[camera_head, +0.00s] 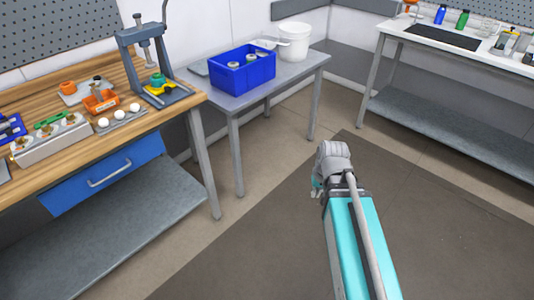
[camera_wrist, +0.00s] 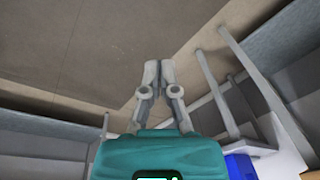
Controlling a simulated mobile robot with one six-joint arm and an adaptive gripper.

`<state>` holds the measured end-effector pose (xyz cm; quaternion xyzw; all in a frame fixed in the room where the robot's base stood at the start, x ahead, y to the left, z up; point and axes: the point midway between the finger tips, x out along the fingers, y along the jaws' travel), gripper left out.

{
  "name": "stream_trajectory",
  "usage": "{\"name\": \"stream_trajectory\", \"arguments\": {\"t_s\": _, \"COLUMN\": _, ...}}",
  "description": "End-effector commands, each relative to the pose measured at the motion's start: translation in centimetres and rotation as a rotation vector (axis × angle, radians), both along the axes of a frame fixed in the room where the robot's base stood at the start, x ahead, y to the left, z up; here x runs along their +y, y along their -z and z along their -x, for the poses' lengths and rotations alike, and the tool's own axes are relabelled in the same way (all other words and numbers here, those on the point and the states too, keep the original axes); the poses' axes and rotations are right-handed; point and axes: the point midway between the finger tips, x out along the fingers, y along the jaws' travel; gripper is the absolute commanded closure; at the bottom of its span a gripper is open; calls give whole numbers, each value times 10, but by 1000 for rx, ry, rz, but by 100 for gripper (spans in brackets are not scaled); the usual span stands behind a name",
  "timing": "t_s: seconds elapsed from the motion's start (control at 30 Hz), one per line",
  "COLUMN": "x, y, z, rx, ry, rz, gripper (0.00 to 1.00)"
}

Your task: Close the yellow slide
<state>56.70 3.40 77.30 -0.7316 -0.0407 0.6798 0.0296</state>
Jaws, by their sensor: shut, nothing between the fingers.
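A small yellow piece (camera_head: 160,89), which looks like the yellow slide, lies at the base of the grey press (camera_head: 140,50) on the wooden bench at the left. A green round part sits above it. The piece is too small to tell how far it is open. My gripper (camera_wrist: 158,66) is shut and empty in the wrist view, its fingers together over the floor. In the head view my arm reaches up the middle right, over the dark mat, well to the right of the press and apart from everything. The fingertips are hidden there.
The wooden bench (camera_head: 80,157) has a blue drawer (camera_head: 105,175) and holds orange bins, white balls and a fixture block (camera_head: 50,138). A grey table (camera_head: 235,99) bears a blue crate (camera_head: 242,77) and white bucket (camera_head: 293,42). Another bench stands right. The floor between is clear.

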Motion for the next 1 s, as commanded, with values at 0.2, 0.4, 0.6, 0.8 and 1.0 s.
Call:
{"name": "stream_trajectory", "arguments": {"t_s": 0.2, "x": -32, "y": 1, "z": 29, "rx": 70, "ry": 15, "rz": 94, "gripper": 100}}
{"name": "stream_trajectory", "arguments": {"t_s": 0.4, "x": -35, "y": 1, "z": 30, "rx": 76, "ry": 16, "rz": 101, "gripper": 100}}
{"name": "stream_trajectory", "arguments": {"t_s": 0.6, "x": -34, "y": 1, "z": 30, "rx": 75, "ry": 16, "rz": 100, "gripper": 100}}
{"name": "stream_trajectory", "arguments": {"t_s": 0.8, "x": -34, "y": 1, "z": 29, "rx": 74, "ry": 16, "rz": 99, "gripper": 100}}
{"name": "stream_trajectory", "arguments": {"t_s": 1.0, "x": -34, "y": 1, "z": 29, "rx": 74, "ry": 16, "rz": 99, "gripper": 100}}
